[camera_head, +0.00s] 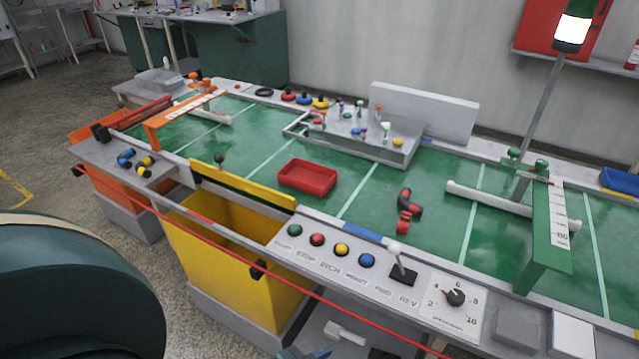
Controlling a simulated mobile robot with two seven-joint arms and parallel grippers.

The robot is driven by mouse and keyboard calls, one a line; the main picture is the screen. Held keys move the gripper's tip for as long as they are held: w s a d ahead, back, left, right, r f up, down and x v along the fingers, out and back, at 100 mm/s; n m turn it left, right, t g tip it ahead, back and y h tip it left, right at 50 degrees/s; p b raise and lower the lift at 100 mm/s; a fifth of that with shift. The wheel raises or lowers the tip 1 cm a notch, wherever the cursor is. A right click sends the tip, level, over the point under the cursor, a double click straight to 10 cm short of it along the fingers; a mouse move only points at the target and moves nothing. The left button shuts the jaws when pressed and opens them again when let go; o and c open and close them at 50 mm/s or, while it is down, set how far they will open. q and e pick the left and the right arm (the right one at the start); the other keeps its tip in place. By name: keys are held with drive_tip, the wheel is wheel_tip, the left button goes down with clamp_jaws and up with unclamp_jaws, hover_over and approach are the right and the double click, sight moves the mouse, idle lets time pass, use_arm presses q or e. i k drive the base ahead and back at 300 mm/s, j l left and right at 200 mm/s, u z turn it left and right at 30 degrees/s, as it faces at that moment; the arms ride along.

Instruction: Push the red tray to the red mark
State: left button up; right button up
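The red tray (307,178) is a shallow, empty rectangular tray. It lies flat on the green belt surface (262,183), a little left of the picture's middle and just behind the yellow front rail. Neither of my grippers is in view, and nothing touches the tray.
A yellow bin (225,250) stands below the front edge. A button panel (350,260) lies in front of the belt. A red pipe elbow (406,208) lies to the tray's right. Orange (170,125) and green (546,240) gantries span the belt. Green surface around the tray is clear.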

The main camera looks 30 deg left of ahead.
sight(313, 178)
drive_tip(key=j+z, duration=0.25)
drive_tip(key=j, duration=0.5)
drive_tip(key=k+j+z, duration=0.1)
drive_tip(key=j+z, duration=0.15)
drive_tip(key=j, duration=0.5)
